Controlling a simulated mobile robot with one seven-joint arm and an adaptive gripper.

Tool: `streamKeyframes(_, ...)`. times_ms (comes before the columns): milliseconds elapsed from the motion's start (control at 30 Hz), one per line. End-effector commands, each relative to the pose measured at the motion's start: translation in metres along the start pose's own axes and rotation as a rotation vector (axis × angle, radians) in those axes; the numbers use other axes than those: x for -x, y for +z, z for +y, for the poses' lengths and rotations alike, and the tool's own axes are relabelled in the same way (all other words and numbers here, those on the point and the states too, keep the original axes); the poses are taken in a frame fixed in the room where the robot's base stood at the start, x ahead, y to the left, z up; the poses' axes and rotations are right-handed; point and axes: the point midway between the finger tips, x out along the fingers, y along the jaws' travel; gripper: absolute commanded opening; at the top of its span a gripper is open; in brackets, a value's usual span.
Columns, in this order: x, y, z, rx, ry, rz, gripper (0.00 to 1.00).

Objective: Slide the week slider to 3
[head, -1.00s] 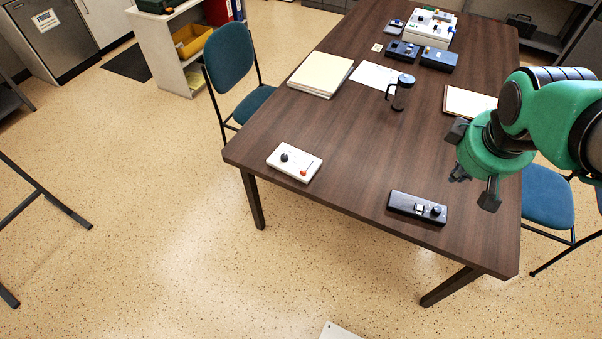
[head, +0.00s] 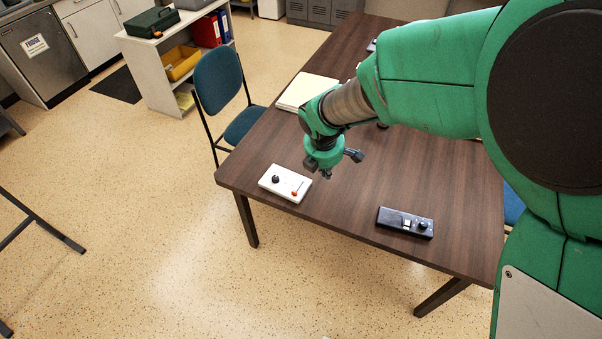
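A white control box (head: 285,184) lies near the left front corner of the dark wooden table. It has a black knob (head: 276,179) and a red-orange control (head: 295,191) on a thin slot or stem. A black control box (head: 405,222) with a light switch and a dark knob lies near the front edge to the right. No label or scale can be read, so I cannot tell which control is the week slider. My gripper (head: 328,172) hangs above the table, just behind and right of the white box, apart from it. Its fingers look spread, with nothing between them.
The wooden table (head: 350,215) is clear between the two boxes. A paper stack (head: 306,91) lies behind my gripper. A blue chair (head: 222,88) stands at the table's left side. My arm hides most of the table's far right part.

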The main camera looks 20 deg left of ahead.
Motion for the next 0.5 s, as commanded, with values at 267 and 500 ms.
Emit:
streamKeyframes(267, -0.063, -0.089, 0.03, 0.401, -0.022, 0.015, 0.0)
streamKeyframes(500, -0.1, -0.143, 0.038, 0.634, -0.027, 0.024, 0.0)
